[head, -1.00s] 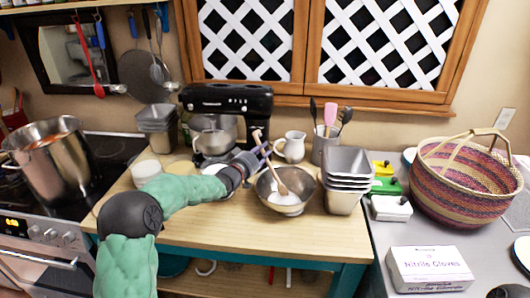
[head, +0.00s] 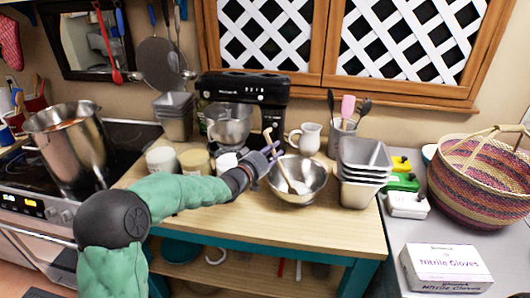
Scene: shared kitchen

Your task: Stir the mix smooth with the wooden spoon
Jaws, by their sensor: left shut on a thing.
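The wooden spoon (head: 281,167) leans in the steel mixing bowl (head: 309,179) on the wooden table. Its head end is down in the white mix (head: 301,188) and its handle rises up and to the left. My left gripper (head: 272,156) is at the left rim side of the bowl, shut on the spoon's handle, with the handle's top sticking out above the fingers. How smooth the mix is cannot be told at this size. My right gripper is not in view.
Stacked metal tins (head: 362,175) stand just right of the bowl. A white jug (head: 306,138) and a black stand mixer (head: 243,100) are behind it. Jars (head: 195,163) stand to the left, beyond my forearm. The table's front (head: 290,235) is clear.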

